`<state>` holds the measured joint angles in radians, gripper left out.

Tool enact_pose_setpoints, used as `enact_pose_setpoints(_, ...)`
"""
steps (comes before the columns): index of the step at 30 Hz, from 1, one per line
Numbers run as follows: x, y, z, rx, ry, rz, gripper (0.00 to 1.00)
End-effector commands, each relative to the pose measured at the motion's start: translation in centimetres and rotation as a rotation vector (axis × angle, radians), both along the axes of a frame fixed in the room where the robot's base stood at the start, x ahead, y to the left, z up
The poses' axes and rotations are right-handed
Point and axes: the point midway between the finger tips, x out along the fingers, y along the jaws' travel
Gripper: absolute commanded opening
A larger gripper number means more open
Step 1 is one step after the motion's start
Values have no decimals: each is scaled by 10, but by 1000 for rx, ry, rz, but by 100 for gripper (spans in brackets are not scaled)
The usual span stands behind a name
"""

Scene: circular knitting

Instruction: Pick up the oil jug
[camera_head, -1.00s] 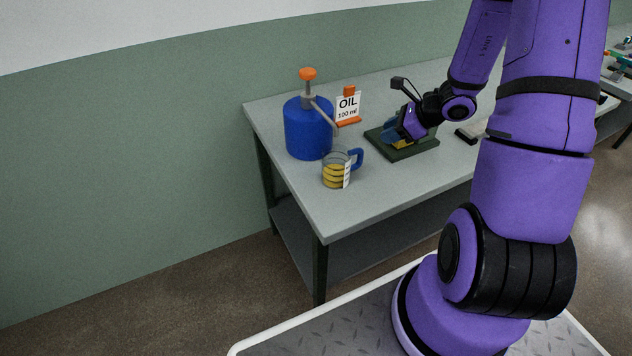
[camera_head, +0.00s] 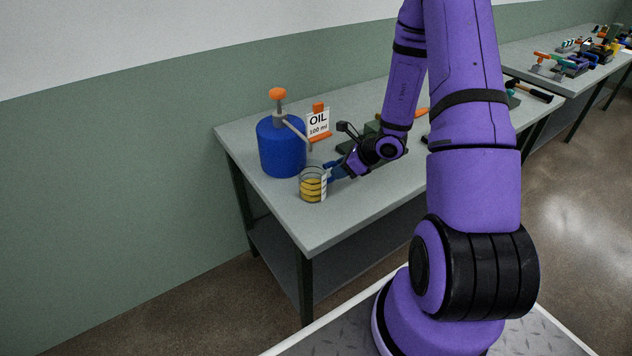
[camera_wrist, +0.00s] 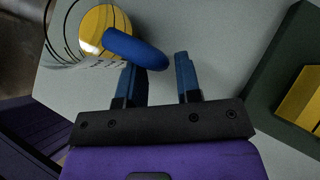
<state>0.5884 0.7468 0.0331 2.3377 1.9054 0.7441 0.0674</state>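A blue pump can (camera_head: 281,148) with an orange knob stands behind the jug, its spout pointing right. An "OIL 100 ml" sign (camera_head: 318,124) stands behind. A dark green fixture with a yellow part (camera_wrist: 300,95) is right of my gripper. The bench front (camera_head: 325,230) is clear.

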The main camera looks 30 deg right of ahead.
Motion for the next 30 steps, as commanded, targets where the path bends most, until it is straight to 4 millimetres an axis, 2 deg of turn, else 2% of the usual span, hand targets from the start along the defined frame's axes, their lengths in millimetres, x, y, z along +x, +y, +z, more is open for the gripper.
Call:
enact_pose_setpoints(6, 14, 10, -17, 1, 0, 1, 32)
enact_pose_setpoints(14, 15, 11, -19, -1, -1, 0, 32)
enact_pose_setpoints(15, 15, 11, -19, -1, -1, 0, 27)
enact_pose_setpoints(18, 15, 11, -19, -1, -1, 0, 4)
enact_pose_setpoints(19, 15, 11, -19, -1, 0, 1, 0)
enact_pose_setpoints(30, 15, 11, -17, -1, -2, 0, 0)
